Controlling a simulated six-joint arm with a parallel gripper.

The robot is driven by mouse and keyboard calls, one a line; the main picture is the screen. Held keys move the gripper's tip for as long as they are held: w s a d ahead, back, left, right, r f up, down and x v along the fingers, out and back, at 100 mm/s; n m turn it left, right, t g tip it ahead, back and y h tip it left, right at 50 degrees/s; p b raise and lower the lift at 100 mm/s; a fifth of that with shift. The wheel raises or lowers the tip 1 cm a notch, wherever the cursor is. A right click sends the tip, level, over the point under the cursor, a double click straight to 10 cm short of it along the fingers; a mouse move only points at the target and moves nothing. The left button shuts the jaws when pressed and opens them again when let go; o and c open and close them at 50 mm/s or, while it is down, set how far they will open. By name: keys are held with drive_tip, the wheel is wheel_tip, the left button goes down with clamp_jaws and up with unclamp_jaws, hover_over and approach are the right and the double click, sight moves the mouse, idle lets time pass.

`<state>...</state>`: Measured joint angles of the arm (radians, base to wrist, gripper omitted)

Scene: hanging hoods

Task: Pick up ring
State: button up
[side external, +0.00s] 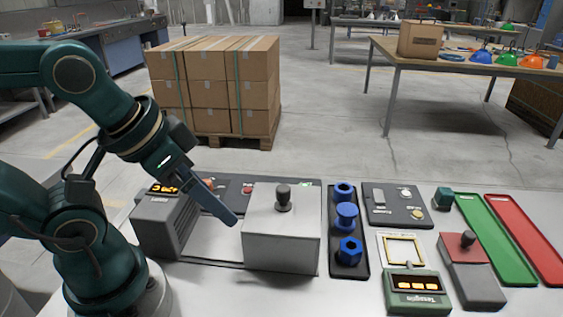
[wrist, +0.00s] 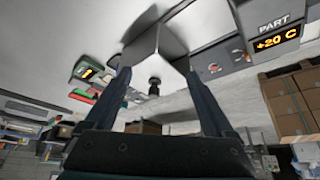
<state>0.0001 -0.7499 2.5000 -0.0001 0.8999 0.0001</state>
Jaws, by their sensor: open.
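A dark tray (side external: 363,268) holds three blue parts in a row. The back part (side external: 343,190) has a round opening and looks most like a ring. The middle part (side external: 347,215) is spool-like, and the front part (side external: 349,250) is a hex nut shape. My gripper (side external: 231,216) points down and right, just left of a light grey hood (side external: 282,240) with a black knob (side external: 283,197). In the wrist view my gripper (wrist: 159,76) is open and empty, with the knob (wrist: 154,87) showing between its fingers. I cannot tell whether anything is under the hood.
A grey unit with an orange display (side external: 165,215) stands left of the hood. Right of the tray are a switch panel (side external: 397,204), a green device (side external: 416,290), a red-topped grey box (side external: 470,270), a green tray (side external: 497,240) and a red tray (side external: 525,240).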

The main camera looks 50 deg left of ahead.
drive_tip(key=w+a+r+n+t+y, duration=0.1)
drive_tip(key=w+a+r+n+t, duration=0.15)
drive_tip(key=w+r, duration=0.55)
drive_tip(key=n+g+y, duration=0.1)
drive_tip(key=n+g, duration=0.1)
drive_tip(key=g, duration=0.1)
hover_over(343, 185)
drive_tip(key=s+d, duration=0.2)
drive_tip(key=s, duration=0.2)
drive_tip(key=shift+t, duration=0.25)
wheel_tip(343, 185, down, 18)
drive_tip(key=shift+d, duration=0.1)
drive_tip(key=shift+x, duration=2.4)
clamp_jaws()
